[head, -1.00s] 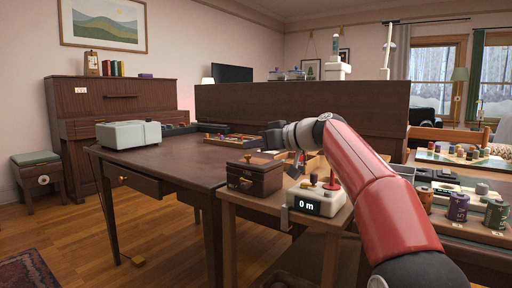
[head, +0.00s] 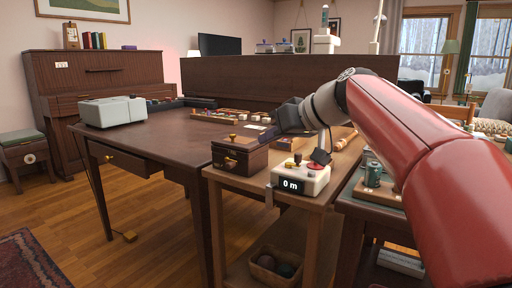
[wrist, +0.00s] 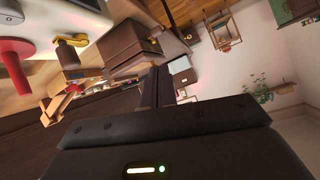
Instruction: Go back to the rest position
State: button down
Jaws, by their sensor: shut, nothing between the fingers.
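My red arm reaches in from the right of the head view. Its dark gripper (head: 284,117) is in the air above the side table, just behind and above a dark wooden box (head: 240,159) with a brass latch and knob. A white device (head: 302,180) with a red button and a "0 m" display stands to the right of the box. In the wrist view, my gripper's dark fingers (wrist: 156,88) are together with nothing between them. The box (wrist: 128,48) and a red knob (wrist: 14,68) show there too.
A long dark table (head: 150,150) with a grey-white machine (head: 112,111) stands to the left. A green-topped table (head: 377,195) with a small canister is close on the right, partly behind my arm. A tall wooden panel (head: 270,88) rises behind.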

jog(key=s+d+f+m+g+h+p, duration=0.1)
jog(key=s+d+f+m+h+p, duration=0.2)
jog(key=s+d+f, duration=0.3)
jog(key=s+d+f+m+g+h+p, duration=0.1)
jog(key=s+d+f+m+h+p, duration=0.2)
jog(key=s+f, duration=1.1)
jog(key=s+d+m+h, duration=0.1)
jog(key=s+d+h, duration=0.2)
jog(key=s, duration=0.4)
jog(key=shift+s, duration=0.2)
